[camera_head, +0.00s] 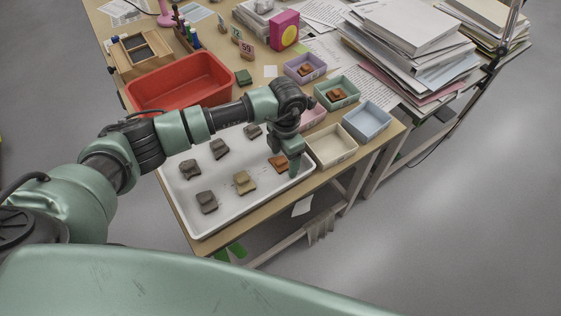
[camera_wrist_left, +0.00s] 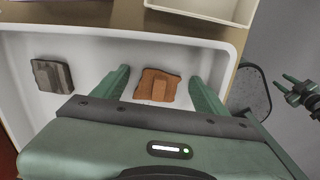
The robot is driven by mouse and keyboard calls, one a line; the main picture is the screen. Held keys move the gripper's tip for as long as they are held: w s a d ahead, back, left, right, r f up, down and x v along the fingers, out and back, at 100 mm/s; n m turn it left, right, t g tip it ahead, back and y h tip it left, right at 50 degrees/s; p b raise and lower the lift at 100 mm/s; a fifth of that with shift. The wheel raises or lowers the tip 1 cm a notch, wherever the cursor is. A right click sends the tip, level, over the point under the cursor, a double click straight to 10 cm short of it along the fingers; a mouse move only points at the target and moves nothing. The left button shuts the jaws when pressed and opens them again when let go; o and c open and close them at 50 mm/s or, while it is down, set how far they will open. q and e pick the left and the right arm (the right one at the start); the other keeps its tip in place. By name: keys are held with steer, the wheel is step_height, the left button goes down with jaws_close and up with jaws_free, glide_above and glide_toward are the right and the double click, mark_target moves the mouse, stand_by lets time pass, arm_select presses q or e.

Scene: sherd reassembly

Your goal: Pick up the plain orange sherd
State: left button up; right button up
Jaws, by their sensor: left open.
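The plain orange sherd (camera_head: 278,164) lies in the white tray (camera_head: 226,228) near its right end, partly hidden by my left gripper (camera_head: 291,163) in the head view. In the left wrist view, the orange sherd (camera_wrist_left: 157,87) shows between the two green fingers of my left gripper (camera_wrist_left: 159,78). That gripper is open, with a gap on both sides of the sherd. A small gripper at the right edge of the wrist view (camera_wrist_left: 290,84) appears to be my right one; its jaw state is too small to tell.
Several grey sherds (camera_head: 206,202) and a yellowish sherd (camera_head: 244,182) lie in the tray. A cream box (camera_head: 331,147), a blue box (camera_head: 367,121) and other small boxes stand right of it. A red bin (camera_head: 181,86) stands behind, and paper stacks (camera_head: 408,45) lie at the back right.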

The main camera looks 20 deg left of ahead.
arm_select(q)
steer(key=c, duration=1.4)
arm_select(e)
steer(key=shift+s+a+f, duration=0.1)
steer(key=shift+s+a, duration=0.2)
steer(key=shift+s, duration=0.3)
arm_select(q)
steer(key=shift+r, duration=0.1)
